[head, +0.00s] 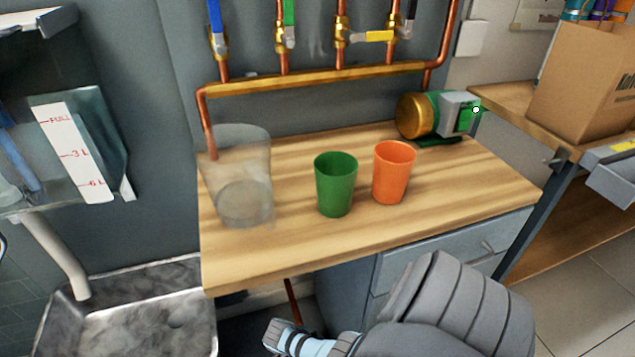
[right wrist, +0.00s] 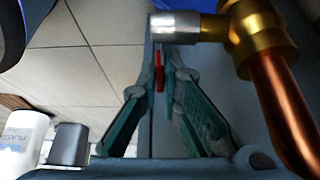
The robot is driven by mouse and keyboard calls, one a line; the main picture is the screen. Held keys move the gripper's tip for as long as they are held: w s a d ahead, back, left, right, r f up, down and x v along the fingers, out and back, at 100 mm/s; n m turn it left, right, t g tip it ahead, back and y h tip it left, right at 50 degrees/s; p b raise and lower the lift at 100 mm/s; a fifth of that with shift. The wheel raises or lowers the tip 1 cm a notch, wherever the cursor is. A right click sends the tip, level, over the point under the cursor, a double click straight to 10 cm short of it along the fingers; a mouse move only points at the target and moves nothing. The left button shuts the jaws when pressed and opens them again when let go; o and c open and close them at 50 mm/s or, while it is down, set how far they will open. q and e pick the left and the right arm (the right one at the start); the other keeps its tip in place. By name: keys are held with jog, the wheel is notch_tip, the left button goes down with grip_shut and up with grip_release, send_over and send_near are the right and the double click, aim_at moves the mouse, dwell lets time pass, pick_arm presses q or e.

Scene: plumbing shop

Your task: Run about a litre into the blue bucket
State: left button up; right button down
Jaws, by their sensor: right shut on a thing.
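My right gripper (right wrist: 160,85) is shut on a thin red piece (right wrist: 159,72), seen edge-on, that looks like a valve lever. It is close beside a brass valve (right wrist: 262,38) with a silver end on a copper pipe. A blue rounded thing (right wrist: 38,12) is cut off at the top left of the wrist view; I cannot tell whether it is the blue bucket. In the head view a tank (head: 97,125) carries a white scale (head: 75,150) reading FULL, 3 L and 6 L downward. I cannot make out its water level. My left gripper is out of view.
A clear vessel (head: 237,165), green cup (head: 336,185) and orange cup (head: 394,172) stand on the wooden counter (head: 450,205). Copper pipes (head: 310,80) with blue, green, yellow and black levers run behind. A green pump (head: 430,115) stands at the back; a metal sink (head: 130,310) is lower left.

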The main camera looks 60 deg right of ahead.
jog(key=c, duration=1.8)
grip_release()
jog(key=shift+r, duration=0.1)
jog(key=v, duration=1.2)
